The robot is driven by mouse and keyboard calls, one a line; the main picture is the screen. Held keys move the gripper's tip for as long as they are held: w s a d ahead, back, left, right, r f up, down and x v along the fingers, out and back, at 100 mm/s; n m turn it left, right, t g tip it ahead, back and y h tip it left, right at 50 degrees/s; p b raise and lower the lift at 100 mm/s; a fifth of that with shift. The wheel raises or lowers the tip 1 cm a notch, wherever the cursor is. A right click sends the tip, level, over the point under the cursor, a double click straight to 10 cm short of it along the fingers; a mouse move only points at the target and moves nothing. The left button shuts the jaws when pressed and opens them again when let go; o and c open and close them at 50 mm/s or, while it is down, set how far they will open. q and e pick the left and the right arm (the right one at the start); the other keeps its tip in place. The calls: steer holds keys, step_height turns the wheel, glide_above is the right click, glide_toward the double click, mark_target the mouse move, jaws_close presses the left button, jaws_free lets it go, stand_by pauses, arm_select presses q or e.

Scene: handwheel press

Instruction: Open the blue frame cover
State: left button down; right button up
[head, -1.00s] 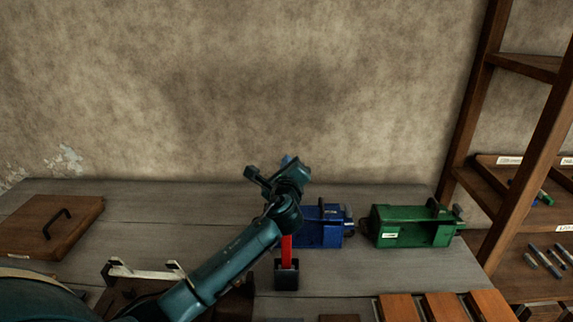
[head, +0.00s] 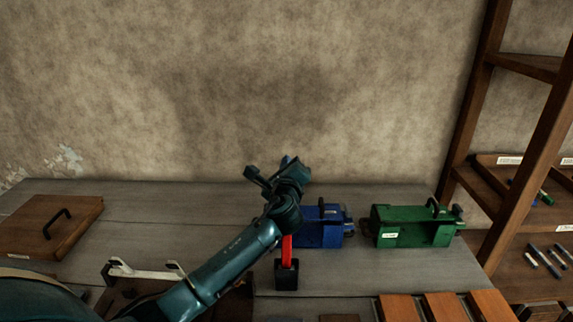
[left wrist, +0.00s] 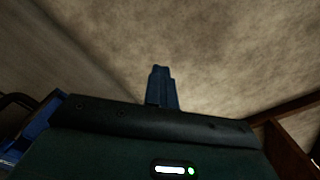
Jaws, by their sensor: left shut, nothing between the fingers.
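The blue frame (head: 320,233) stands on the bench, partly hidden behind my left arm. A black handle (head: 322,208) shows on its top; whether its cover is shut is hard to tell. My left gripper (head: 287,160) is above and to the left of the blue frame, apart from it. In the left wrist view its fingers (left wrist: 161,88) are shut, empty and seen against the wall. A blue part, likely the blue frame (left wrist: 38,128), shows at that view's left edge. My right gripper is not in view.
A green frame (head: 400,228) stands to the right. A red piece (head: 287,250) stands in a black holder (head: 287,276) just in front of the blue frame. A wooden board with a handle (head: 45,228) lies at left. Wooden slats (head: 440,306) are at front; shelves stand at right.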

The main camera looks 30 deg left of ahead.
arm_select(q)
steer(key=c, duration=1.5)
jaws_free()
steer(key=b+v, duration=0.1)
steer(key=v, duration=1.2)
steer(key=shift+s, duration=0.1)
